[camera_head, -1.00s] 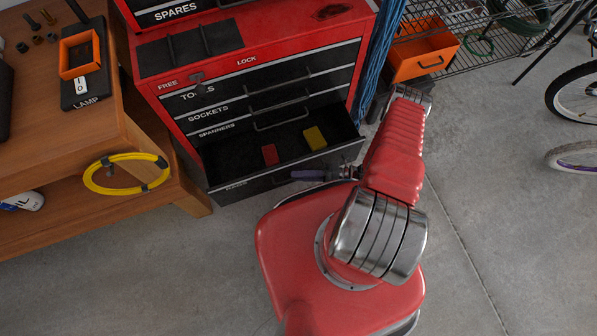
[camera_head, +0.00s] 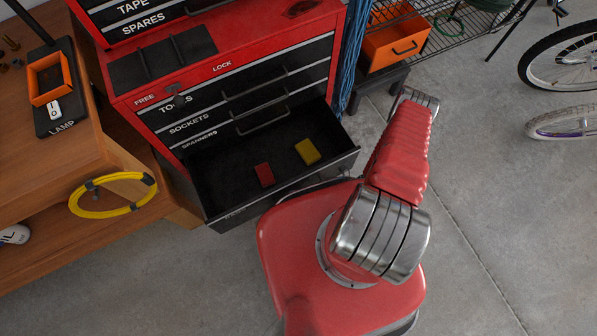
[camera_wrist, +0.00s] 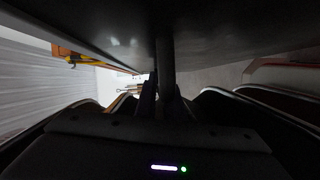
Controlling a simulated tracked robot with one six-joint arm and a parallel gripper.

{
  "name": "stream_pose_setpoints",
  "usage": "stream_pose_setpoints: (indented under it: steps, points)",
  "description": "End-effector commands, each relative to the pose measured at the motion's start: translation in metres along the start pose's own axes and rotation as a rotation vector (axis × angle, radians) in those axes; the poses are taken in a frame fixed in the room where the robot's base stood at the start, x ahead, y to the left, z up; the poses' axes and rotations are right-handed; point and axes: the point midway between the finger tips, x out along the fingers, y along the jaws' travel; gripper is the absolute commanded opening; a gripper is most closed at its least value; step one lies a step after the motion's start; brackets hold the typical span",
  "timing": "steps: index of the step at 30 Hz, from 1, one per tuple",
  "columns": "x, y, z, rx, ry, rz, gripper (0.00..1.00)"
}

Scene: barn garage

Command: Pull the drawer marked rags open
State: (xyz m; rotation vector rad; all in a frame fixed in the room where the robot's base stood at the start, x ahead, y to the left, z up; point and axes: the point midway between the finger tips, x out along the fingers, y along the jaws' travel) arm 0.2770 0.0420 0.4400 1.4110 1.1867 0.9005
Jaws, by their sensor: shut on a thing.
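The red tool chest (camera_head: 225,67) has a bottom drawer (camera_head: 225,185) standing well open. Its front label is too small and slanted to read; the drawers above read tools, sockets and spanners. A red block (camera_head: 264,175) and a yellow block (camera_head: 307,151) lie inside the open drawer. My gripper (camera_wrist: 163,97) is shut on a dark bar, the drawer's handle, in the wrist view, beneath a large dark surface. In the head view my own red body hides the gripper and the handle.
A wooden bench (camera_head: 60,165) with a yellow hose coil (camera_head: 112,195) stands close on the left. Bicycle wheels (camera_head: 562,122) are at far right. The concrete floor (camera_head: 480,220) right of me is clear.

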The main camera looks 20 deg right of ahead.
Motion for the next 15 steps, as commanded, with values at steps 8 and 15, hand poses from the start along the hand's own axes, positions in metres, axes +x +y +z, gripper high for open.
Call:
stream_pose_setpoints:
  steps: [8, 15]
  points:
    - [-0.0002, -0.0025, 0.0011, -0.002, 0.001, -0.009, 0.18]
    - [0.0002, -0.0015, 0.0005, -0.001, 0.003, -0.006, 0.27]
